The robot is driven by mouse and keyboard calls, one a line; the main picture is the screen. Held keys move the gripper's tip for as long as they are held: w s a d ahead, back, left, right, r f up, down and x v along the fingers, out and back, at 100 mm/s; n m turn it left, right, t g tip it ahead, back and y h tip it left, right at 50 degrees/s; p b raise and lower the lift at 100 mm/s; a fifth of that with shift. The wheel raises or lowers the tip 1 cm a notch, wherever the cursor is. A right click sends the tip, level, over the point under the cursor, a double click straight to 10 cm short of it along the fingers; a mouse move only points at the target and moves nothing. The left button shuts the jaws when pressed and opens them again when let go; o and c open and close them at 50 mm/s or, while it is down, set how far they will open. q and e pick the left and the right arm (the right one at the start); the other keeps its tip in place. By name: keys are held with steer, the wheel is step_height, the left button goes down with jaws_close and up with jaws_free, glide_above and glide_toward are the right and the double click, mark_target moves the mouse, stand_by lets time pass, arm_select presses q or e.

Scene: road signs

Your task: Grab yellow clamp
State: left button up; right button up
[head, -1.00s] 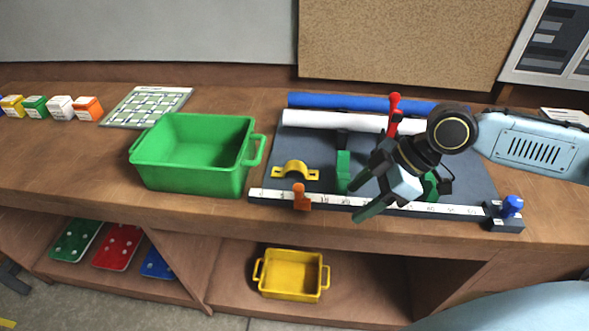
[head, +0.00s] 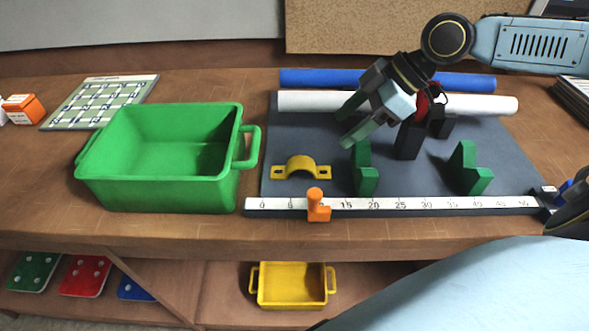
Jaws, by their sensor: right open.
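The yellow clamp (head: 301,168), a saddle shape with a raised arch and two flat holed ends, lies on the dark grey mat (head: 315,140) at its front left, just behind the white ruler. My right gripper (head: 353,120) is open and empty above the mat, its green-tipped fingers pointing left and down. It is behind and to the right of the yellow clamp, apart from it. My left gripper is not seen.
A green bin (head: 150,195) stands left of the mat. Green notched blocks (head: 363,175) (head: 470,172) and a black, red-handled clamp (head: 408,140) stand on the mat. An orange slider (head: 318,208) sits on the ruler (head: 400,206). White and blue rolls (head: 310,101) (head: 320,77) lie behind.

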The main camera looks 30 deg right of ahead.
mark_target(301, 162)
steer(key=x, duration=0.7)
steer(key=shift+a+f, duration=0.25)
steer(key=shift+a, duration=0.05)
steer(key=shift+a+x, duration=0.15)
steer(key=shift+x, duration=1.15)
steer(key=shift+a+x, duration=0.15)
steer(key=shift+x, duration=1.15)
steer(key=shift+r, duration=0.2)
steer(key=c, duration=1.2)
